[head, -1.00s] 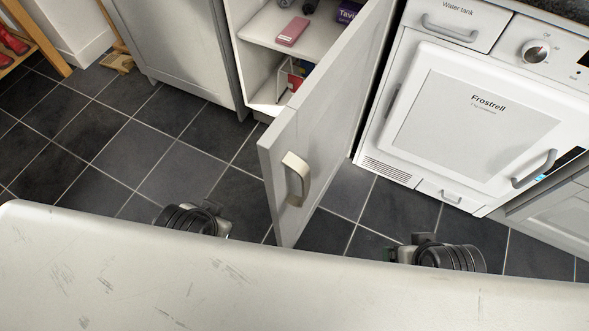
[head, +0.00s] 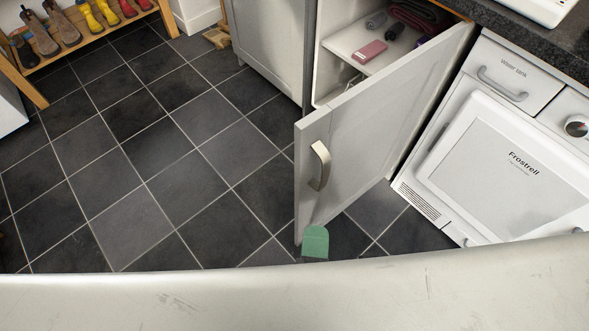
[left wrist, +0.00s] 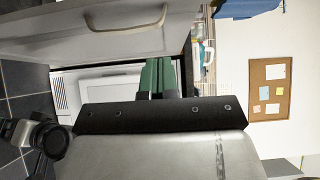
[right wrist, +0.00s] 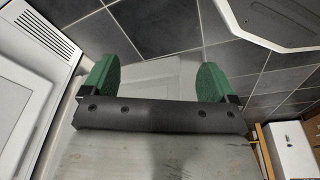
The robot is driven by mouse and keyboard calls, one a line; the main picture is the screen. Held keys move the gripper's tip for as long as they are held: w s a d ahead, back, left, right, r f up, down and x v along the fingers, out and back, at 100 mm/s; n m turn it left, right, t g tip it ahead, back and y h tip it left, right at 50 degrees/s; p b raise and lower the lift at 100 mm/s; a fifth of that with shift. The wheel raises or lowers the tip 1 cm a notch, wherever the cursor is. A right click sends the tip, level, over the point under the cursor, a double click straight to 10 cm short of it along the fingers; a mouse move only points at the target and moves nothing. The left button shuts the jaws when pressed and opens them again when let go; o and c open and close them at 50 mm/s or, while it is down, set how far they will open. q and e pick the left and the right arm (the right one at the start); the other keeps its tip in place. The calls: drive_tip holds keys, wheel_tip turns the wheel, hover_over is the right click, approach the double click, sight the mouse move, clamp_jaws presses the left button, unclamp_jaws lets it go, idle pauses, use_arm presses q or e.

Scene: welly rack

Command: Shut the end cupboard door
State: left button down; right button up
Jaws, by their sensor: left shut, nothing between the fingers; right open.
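The end cupboard door (head: 385,120) is pale grey and stands wide open, swung out towards me. Its curved metal handle (head: 320,165) is near the free edge. The open cupboard (head: 345,40) shows behind it. My left gripper (head: 316,242) shows as a green fingertip below the handle, near the door's lower free corner; I cannot tell whether it touches. In the left wrist view its fingers (left wrist: 157,75) are together and empty, with a handled door panel (left wrist: 190,30) beyond them. My right gripper (right wrist: 156,80) is open and empty in the right wrist view, and out of the head view.
A white Frostrell appliance (head: 500,160) stands right of the door, under a dark worktop (head: 520,40). A pink object (head: 370,52) lies on the cupboard shelf. A boot rack (head: 95,40) is at the upper left. The dark tiled floor (head: 150,160) is clear left of the door.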

use_arm(q)
drive_tip(key=p, duration=0.1)
approach(305, 153)
drive_tip(key=w+d, duration=0.4)
drive_tip(key=shift+w+a+f, duration=0.1)
drive_tip(key=shift+w+a, duration=0.65)
drive_tip(key=shift+a, duration=0.15)
drive_tip(key=shift+w+a+f+p, duration=0.1)
drive_tip(key=shift+w+a+p, duration=0.25)
drive_tip(key=shift+w, duration=0.15)
use_arm(e)
drive_tip(key=shift+s+d+f, duration=0.15)
drive_tip(key=shift+s+f, duration=0.65)
drive_tip(key=shift+f, duration=0.35)
drive_tip(key=shift+s+d+f, duration=0.1)
drive_tip(key=shift+s+f, duration=0.7)
drive_tip(key=shift+f, duration=0.3)
